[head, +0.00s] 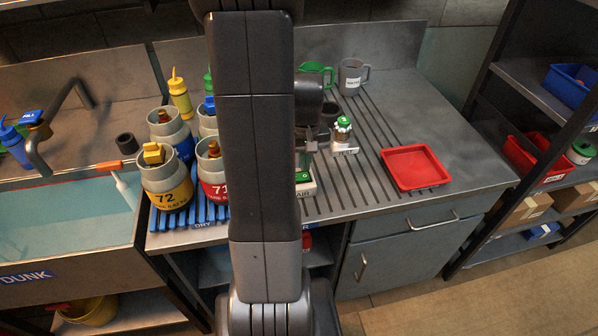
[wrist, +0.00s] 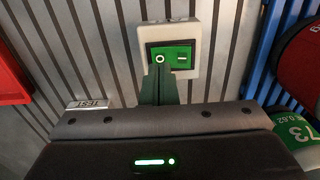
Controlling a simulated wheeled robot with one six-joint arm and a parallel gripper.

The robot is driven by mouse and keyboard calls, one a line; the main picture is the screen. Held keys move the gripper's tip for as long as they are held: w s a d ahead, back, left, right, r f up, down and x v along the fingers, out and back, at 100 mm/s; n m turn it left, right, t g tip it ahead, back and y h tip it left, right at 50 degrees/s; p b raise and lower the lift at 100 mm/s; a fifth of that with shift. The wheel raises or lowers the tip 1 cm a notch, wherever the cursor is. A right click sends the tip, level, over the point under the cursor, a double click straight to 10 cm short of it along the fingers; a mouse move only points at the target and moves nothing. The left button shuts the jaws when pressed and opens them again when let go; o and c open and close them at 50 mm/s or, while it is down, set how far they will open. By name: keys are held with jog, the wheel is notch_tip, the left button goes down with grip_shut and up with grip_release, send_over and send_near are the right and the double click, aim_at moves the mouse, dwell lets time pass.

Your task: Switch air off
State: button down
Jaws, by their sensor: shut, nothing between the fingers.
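The air switch (wrist: 183,57) is a green rocker in a white box, marked with a circle on its left half and a bar on its right half. In the head view the switch box (head: 303,183), labelled AIR, sits on the grooved counter, partly hidden behind my arm. My gripper (wrist: 159,68) is shut and empty, its fingertips over the circle half in the wrist view. I cannot tell whether the tips touch the rocker. In the head view my gripper (head: 308,143) is above the switch box.
A red tray (head: 414,168) lies to the right on the counter. A small green-capped bottle (head: 343,128) stands by the TEST label. Numbered cylinders, including a yellow-banded one (head: 166,185), stand on a blue rack (head: 190,214) to the left. Mugs (head: 352,77) stand behind.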

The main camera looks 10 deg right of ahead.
aim_at(305, 176)
notch_tip(305, 176, up, 5)
jog(key=p, duration=0.3)
jog(key=shift+f, duration=0.2)
jog(key=shift+f, duration=0.1)
notch_tip(305, 176, down, 7)
jog(key=b, duration=0.5)
jog(key=shift+b, duration=0.3)
jog(key=shift+r, duration=0.25)
